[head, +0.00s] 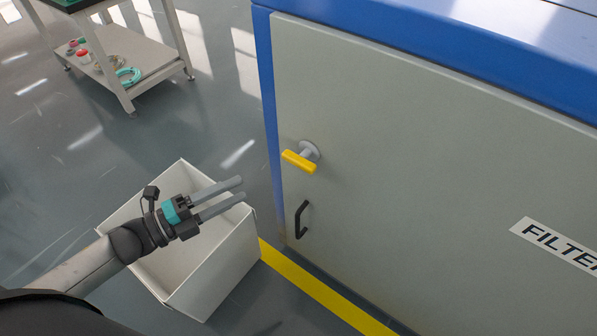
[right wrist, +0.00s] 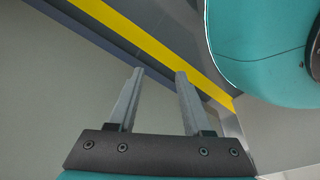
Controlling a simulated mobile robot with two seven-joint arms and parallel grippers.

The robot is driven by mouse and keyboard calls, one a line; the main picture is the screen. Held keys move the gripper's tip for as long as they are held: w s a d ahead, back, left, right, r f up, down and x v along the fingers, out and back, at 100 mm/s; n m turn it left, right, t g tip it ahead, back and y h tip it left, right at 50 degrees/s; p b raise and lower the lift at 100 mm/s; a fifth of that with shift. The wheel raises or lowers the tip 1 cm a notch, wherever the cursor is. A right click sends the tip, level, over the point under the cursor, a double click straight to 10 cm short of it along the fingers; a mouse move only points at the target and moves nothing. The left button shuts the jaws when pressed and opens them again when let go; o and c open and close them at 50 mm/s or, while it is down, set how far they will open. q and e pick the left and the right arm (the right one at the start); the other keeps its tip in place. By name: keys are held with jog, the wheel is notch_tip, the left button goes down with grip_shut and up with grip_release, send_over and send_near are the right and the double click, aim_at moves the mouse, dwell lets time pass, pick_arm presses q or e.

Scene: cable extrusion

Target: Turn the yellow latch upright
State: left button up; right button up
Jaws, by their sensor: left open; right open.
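The yellow latch (head: 299,161) is a short bar on a round grey mount on the light grey cabinet door, near the door's left edge. In the head view it lies nearly level, tilted slightly down to the right. My left gripper (head: 241,190) is open and empty, left of and below the latch and apart from it, over a white bin. My right gripper (right wrist: 158,72) shows only in the right wrist view. It is open, with nothing between its fingers; the cabinet side and floor line appear beyond it.
A black door handle (head: 301,218) sits below the latch. The open white bin (head: 222,262) stands on the floor beside the blue-framed cabinet (head: 420,130). A yellow floor line (head: 320,292) runs along the cabinet's base. A cart with a low shelf (head: 145,62) stands at the upper left.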

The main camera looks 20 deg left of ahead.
aim_at(294, 164)
pick_arm(q)
jog(key=shift+m, duration=0.3)
jog(key=b+x, duration=0.1)
jog(key=x, duration=0.3)
jog(key=b+x, duration=0.1)
jog(key=x, duration=0.4)
jog(key=b+x, duration=0.1)
jog(key=x, duration=0.4)
jog(key=shift+s+d+r, duration=0.2)
jog(key=shift+d+r, duration=0.15)
jog(key=shift+r, duration=0.05)
jog(key=shift+w+d, duration=0.35)
jog(key=shift+w, duration=0.05)
pick_arm(e)
jog(key=w+a+r, duration=0.3)
jog(key=w+r, duration=0.1)
jog(key=shift+r, duration=0.4)
pick_arm(q)
grip_shut()
pick_arm(e)
jog(key=shift+a, duration=0.1)
